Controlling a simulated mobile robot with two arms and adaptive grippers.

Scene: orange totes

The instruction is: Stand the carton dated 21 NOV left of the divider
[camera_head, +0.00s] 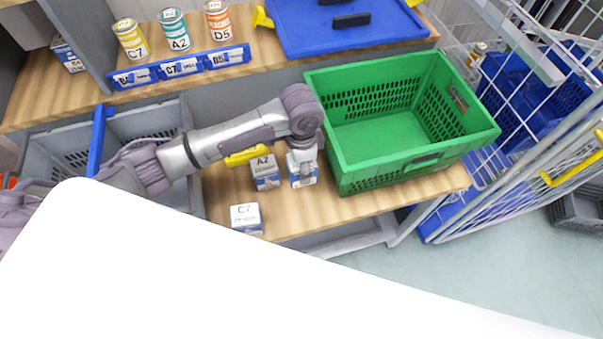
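Small white and blue cartons stand on the lower wooden shelf: one marked A2 (265,181), one marked C7 (246,219), and one (303,180) under my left gripper. No date is legible on any of them. My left gripper (302,163) points down at the top of that third carton, just left of the green crate. Its fingers are too small and covered to tell whether they grip it. A blue divider (98,140) stands across a grey tote (65,133) at the left, partly hidden by my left arm. My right gripper is out of view.
An empty green crate (400,145) stands right of the cartons. A yellow object (246,155) lies behind them. The upper shelf holds several cans (174,30), blue label holders (180,68), another carton (68,56) and a blue lid (345,35). A wire cage (520,120) stands right. White covers the lower left.

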